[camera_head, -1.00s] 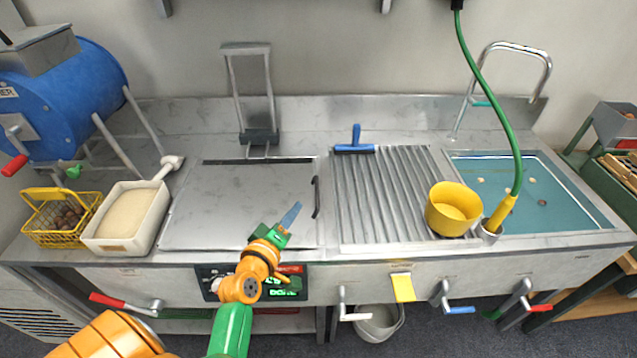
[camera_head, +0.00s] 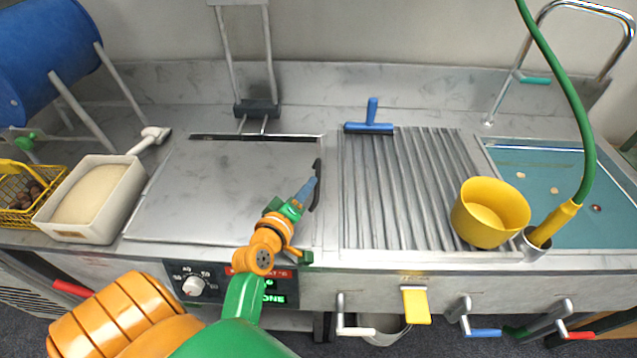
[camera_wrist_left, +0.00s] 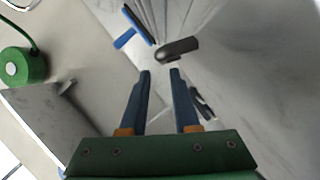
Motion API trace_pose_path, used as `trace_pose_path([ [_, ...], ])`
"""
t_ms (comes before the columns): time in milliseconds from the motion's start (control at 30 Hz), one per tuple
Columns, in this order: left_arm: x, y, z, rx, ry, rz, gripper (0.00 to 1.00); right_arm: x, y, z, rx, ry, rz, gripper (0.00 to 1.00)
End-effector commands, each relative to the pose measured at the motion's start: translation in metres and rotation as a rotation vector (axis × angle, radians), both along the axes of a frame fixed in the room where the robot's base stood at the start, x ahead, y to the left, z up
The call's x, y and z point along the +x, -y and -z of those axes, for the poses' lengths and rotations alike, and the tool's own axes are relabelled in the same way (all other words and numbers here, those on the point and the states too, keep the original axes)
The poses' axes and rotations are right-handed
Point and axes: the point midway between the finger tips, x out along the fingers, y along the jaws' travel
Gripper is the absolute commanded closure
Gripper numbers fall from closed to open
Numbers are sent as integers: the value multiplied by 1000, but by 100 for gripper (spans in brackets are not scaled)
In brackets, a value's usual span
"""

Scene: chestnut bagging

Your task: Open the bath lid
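The bath lid (camera_head: 215,185) is a flat grey steel panel on the left part of the counter, lying closed. A dark curved handle (camera_head: 317,183) stands along its right edge. My left gripper (camera_head: 311,184) reaches over the lid's front right, its blue fingertips close to the handle. In the left wrist view the two blue fingers (camera_wrist_left: 160,73) are apart with nothing between them. The dark handle (camera_wrist_left: 178,49) lies just beyond the tips there. Whether a finger touches it I cannot tell. My right gripper is out of view.
A ribbed drainboard (camera_head: 400,190) lies right of the lid, with a blue squeegee (camera_head: 370,123) and a yellow pot (camera_head: 490,212). A white tub (camera_head: 92,200) stands at left. A steel frame (camera_head: 245,60) stands behind the lid. A control panel (camera_head: 205,284) is below the front edge.

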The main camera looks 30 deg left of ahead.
Motion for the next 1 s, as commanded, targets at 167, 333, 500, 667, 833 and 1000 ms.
trace_pose_path([
  [167, 10, -2, 8, -1, 1, 0, 70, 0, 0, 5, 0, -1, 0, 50],
  [333, 44, -9, 14, -1, 2, -1, 70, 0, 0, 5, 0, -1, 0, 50],
  [500, 65, -14, 19, -1, 0, -2, 70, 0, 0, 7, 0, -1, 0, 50],
  [667, 68, -14, 20, 0, 0, -1, 70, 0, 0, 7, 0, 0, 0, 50],
  [833, 68, -14, 20, 0, 0, -1, 89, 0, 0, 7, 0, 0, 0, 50],
  [1000, 68, -14, 20, 0, 0, -1, 100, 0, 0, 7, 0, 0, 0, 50],
])
